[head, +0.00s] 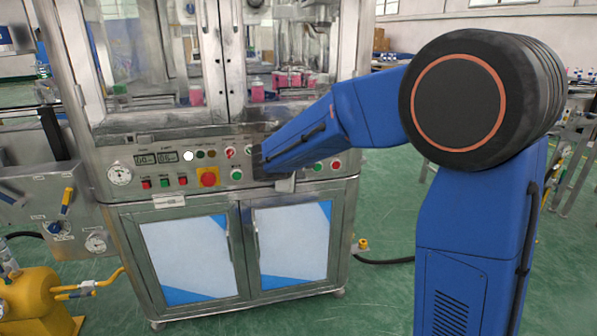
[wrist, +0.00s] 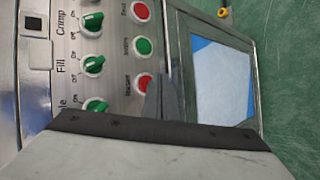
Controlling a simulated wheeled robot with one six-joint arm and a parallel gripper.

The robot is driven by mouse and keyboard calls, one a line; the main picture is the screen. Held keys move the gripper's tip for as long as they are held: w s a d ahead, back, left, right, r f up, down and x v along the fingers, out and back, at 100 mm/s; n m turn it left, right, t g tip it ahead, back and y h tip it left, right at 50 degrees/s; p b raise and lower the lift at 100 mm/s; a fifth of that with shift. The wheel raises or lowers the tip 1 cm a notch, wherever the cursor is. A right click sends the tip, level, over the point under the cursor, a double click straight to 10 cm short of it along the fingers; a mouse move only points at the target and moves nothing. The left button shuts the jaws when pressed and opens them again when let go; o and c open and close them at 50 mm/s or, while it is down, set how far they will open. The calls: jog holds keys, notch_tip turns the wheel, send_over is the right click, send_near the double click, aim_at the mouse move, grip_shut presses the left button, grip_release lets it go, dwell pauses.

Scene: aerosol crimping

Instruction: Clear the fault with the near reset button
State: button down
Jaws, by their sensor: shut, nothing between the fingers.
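My gripper (head: 285,186) is shut and empty at the right half of the machine's control panel. In the wrist view its grey fingers (wrist: 160,98) come up beside a red button (wrist: 144,83), overlapping its edge; I cannot tell whether they touch it. A green button (wrist: 143,46) and another red button (wrist: 141,11) lie further along the same row. In the head view a green button (head: 318,167) and a red button (head: 336,165) show right of my gripper. The button labels are too small to read surely, so I cannot tell which one is the near reset.
Green rotary knobs (wrist: 94,65) run parallel to the buttons. A large red stop button (head: 208,177) on yellow sits left on the panel. Cabinet doors (head: 291,240) are below, glass doors above. A yellow pump (head: 45,305) stands at lower left. Green floor is clear in front.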

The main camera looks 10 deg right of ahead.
jog(key=s, duration=0.4)
jog(key=shift+s, duration=0.35)
jog(key=shift+d, duration=0.1)
jog(key=s+d+m+g, duration=0.1)
jog(key=s+d+m, duration=0.1)
jog(key=s+d, duration=0.35)
jog(key=s+d+m+g+y, duration=0.1)
jog(key=s+d+m+g, duration=0.1)
jog(key=s, duration=0.6)
jog(key=s+d+m+g, duration=0.1)
jog(key=s+d+m, duration=0.25)
jog(key=s, duration=0.35)
jog(key=s+a+f+m+y, duration=0.1)
jog(key=s+m+y, duration=0.1)
jog(key=s, duration=0.8)
jog(key=s+a+f+m+y, duration=0.2)
jog(key=s+m+y, duration=0.1)
jog(key=s, duration=0.7)
jog(key=shift+s+a+f+g, duration=0.15)
jog(key=shift+s+a+g, duration=0.05)
jog(key=shift+s+g, duration=0.2)
